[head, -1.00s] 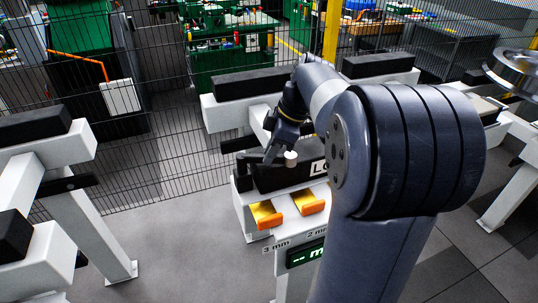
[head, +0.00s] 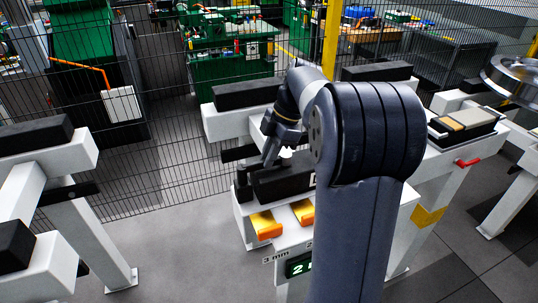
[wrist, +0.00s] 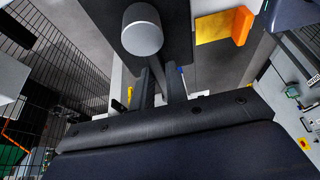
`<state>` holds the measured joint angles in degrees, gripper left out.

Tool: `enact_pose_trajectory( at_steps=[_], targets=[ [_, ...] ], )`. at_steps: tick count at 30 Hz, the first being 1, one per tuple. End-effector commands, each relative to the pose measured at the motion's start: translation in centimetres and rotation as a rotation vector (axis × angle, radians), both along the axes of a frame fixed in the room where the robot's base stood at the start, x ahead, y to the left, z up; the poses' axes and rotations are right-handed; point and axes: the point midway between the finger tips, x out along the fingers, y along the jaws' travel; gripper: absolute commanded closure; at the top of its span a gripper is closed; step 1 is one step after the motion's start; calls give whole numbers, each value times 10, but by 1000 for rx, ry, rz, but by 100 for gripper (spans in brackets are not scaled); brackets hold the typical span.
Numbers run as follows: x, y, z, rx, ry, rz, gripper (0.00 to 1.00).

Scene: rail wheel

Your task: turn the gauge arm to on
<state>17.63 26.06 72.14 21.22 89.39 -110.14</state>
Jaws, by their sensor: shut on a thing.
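A black block (head: 275,186) sits on a white stand, with a pale knob (head: 286,152) above it. I take the knob as part of the gauge arm; it shows as a grey round end (wrist: 142,32) in the wrist view, against a dark plate. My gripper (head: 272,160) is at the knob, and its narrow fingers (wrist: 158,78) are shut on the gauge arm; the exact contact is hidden. A lit display (head: 299,265) on the stand's front reads a green "2", the rest covered by my arm. Any on mark is not visible.
Two orange-yellow blocks (head: 265,224) sit at the stand's front. A short black post (head: 243,186) stands at its left end. White frames with black pads (head: 38,135) flank it. A mesh fence is behind. A red handle (head: 468,162) is at right.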

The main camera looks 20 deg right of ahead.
Motion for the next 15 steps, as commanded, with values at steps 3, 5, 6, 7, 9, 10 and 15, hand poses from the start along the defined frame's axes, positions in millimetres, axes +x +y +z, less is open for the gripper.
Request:
enact_pose_trajectory(
  at_steps=[3, 5, 6, 7, 9, 10, 15],
  targets=[
    [1, 0, 1, -1, -6, 3, 100],
    [1, 0, 1, 0, -6, 3, 100],
    [1, 0, 1, 0, -6, 3, 100],
    [1, 0, 1, 0, -6, 3, 84],
    [1, 0, 1, 0, -5, 2, 78],
    [1, 0, 1, 0, -4, 3, 76],
    [0, 0, 1, 0, -3, 1, 64]
  ],
)
